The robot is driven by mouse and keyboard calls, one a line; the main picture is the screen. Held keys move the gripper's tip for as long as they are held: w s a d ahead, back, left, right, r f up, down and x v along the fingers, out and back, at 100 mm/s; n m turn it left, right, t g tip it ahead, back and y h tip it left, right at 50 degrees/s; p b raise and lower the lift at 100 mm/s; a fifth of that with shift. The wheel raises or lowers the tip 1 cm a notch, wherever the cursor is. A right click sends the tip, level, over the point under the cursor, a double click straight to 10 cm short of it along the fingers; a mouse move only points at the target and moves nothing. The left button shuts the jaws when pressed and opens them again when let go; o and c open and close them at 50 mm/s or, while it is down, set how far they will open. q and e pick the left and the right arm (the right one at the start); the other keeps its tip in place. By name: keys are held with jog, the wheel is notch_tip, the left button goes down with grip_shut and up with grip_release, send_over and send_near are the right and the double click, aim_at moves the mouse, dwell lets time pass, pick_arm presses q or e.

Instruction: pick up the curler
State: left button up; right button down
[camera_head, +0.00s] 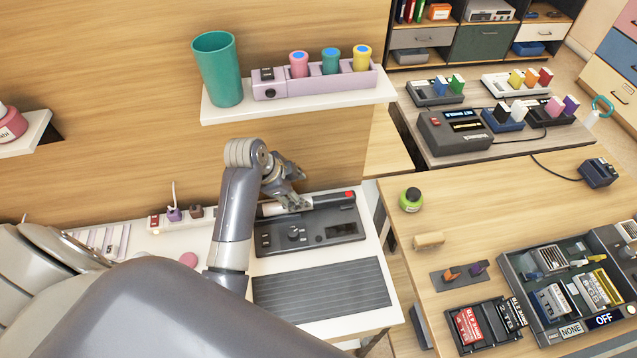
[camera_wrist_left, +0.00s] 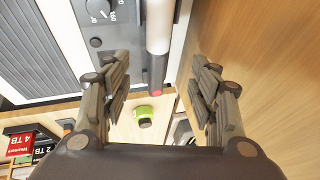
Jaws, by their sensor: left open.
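The curler (camera_head: 331,199) is a slim rod with a white part, a dark part and a red tip. It lies along the back edge of a dark grey control unit (camera_head: 285,238) on the white table. My left gripper (camera_head: 295,202) is over the curler's middle and hides part of it. In the left wrist view, the gripper (camera_wrist_left: 160,90) is open. The curler (camera_wrist_left: 159,38) shows between and beyond its fingers, with its red tip toward the gripper; I cannot tell whether they touch. My right gripper is not in view.
A wooden wall stands just behind the curler. A white shelf (camera_head: 300,107) above my left gripper bears a teal cup (camera_head: 218,70) and a lilac holder. A ridged dark grey mat (camera_head: 320,290) lies in front of the control unit. A wooden desk (camera_head: 480,215) stands right.

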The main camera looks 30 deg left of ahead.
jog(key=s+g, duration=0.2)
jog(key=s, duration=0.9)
pick_arm(q)
jog(key=p+x, duration=0.1)
jog(key=x, duration=0.5)
jog(key=shift+d+f, duration=0.1)
jog(key=shift+f, duration=0.35)
jog(key=shift+x, duration=1.5)
jog(key=shift+f, duration=0.1)
jog(key=c, duration=1.2)
grip_shut()
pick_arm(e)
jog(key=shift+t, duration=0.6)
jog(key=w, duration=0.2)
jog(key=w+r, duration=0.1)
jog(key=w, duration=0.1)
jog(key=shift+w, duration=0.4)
